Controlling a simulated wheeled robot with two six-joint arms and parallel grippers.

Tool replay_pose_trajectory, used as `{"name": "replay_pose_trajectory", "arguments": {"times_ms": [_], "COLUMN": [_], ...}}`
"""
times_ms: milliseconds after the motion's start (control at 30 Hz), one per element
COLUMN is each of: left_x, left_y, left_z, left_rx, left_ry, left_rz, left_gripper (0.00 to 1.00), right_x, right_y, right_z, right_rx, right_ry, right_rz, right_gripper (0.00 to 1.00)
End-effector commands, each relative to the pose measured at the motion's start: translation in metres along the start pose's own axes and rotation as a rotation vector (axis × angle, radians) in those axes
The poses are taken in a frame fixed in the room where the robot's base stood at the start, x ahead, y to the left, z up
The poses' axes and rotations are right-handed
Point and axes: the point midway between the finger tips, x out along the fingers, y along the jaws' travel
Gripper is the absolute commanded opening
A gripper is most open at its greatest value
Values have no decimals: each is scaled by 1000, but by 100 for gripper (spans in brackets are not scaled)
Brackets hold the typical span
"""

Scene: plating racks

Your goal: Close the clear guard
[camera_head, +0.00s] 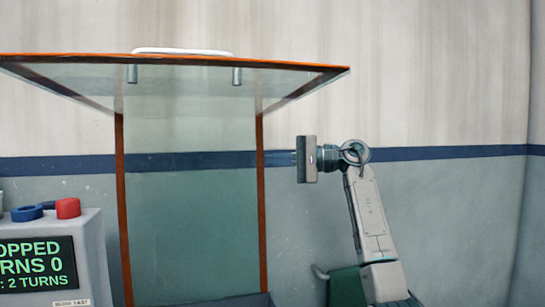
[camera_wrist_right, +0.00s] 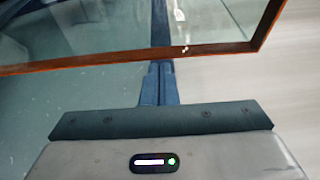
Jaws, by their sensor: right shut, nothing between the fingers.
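The clear guard (camera_head: 190,80) is a see-through panel with orange edges. It stands raised, close to level, at the top of the head view, with a white handle (camera_head: 183,52) along its front edge. Below it is an upright clear panel (camera_head: 190,200) between two orange edges. My right gripper (camera_head: 283,158) is shut and empty, beside the right orange edge and below the raised panel, with its fingers toward the left. In the right wrist view my shut fingers (camera_wrist_right: 157,82) point at an orange-edged clear panel (camera_wrist_right: 90,30); contact cannot be told. My left gripper is out of view.
A grey control box (camera_head: 90,240) with a red button (camera_head: 68,208), a blue ring-shaped part (camera_head: 27,213) and a green-text screen (camera_head: 37,266) stands at the lower left. A wall with a blue stripe (camera_head: 450,152) is behind. The space right of my right arm looks clear.

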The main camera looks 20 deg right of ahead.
Motion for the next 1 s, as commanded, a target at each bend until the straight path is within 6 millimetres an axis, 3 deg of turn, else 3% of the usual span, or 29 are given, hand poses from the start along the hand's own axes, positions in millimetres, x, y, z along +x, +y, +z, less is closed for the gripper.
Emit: {"name": "replay_pose_trajectory", "arguments": {"times_ms": [200,567,767,1000], "left_x": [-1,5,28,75], "left_y": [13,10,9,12], "left_z": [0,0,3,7], "left_rx": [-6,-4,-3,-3], "left_ry": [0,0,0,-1], "left_rz": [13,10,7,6], "left_gripper": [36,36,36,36], "right_x": [-1,-2,-9,-24], "right_y": [1,2,7,16], "right_z": [3,6,24,69], "right_rx": [1,-12,-72,-212], "right_ry": [-1,0,-1,-1], "right_rz": [0,-4,-25,-73], "right_gripper": [0,0,0,0]}}
